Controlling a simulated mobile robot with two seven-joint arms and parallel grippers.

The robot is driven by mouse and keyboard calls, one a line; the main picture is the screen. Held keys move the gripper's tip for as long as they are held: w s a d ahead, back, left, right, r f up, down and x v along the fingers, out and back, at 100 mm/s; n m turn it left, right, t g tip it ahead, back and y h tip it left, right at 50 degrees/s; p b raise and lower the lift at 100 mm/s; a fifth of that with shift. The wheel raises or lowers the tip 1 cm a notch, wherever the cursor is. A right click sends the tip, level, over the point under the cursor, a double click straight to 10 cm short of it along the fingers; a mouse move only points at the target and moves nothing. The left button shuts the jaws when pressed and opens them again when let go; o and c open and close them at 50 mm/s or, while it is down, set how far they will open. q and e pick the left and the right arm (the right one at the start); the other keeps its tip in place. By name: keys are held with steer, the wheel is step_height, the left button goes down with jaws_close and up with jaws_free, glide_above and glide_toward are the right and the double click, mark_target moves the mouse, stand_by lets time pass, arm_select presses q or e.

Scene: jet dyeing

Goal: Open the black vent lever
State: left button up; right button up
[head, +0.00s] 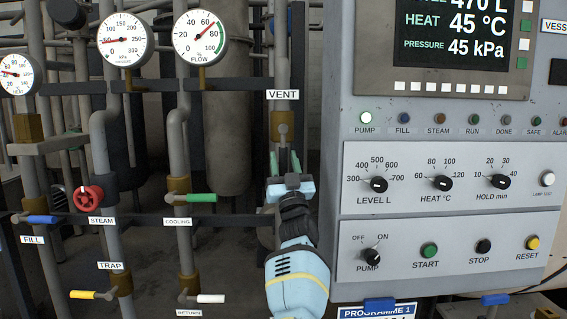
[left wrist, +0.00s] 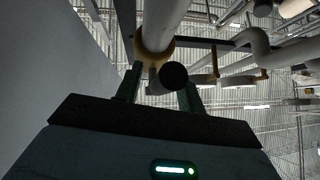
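The black vent lever shows end-on as a dark round tip (left wrist: 174,76) in the left wrist view, in front of a brass valve body (left wrist: 154,50). In the head view the brass vent valve (head: 283,124) is below the VENT label (head: 283,94), and the lever is mostly hidden by my gripper. My left gripper (head: 284,161) is just below the valve, pointing up and away. Its two fingers (left wrist: 160,88) stand apart, one on each side of the lever tip, with a visible gap on the left. My right gripper is not in view.
The grey control cabinet (head: 335,150) stands close to the right of my left arm. Left are pipes with gauges and other levers: green cooling (head: 201,198), blue fill (head: 39,219), yellow trap (head: 82,295) and white return (head: 210,298). A red valve knob (head: 88,198) is near the steam label.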

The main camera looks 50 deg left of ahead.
arm_select(q)
steer(key=shift+s+f, duration=0.1)
steer(key=shift+f, duration=0.05)
steer(key=v, duration=0.7)
steer(key=shift+d, duration=0.2)
steer(key=shift+s+f, duration=0.1)
steer(key=shift+f, duration=0.15)
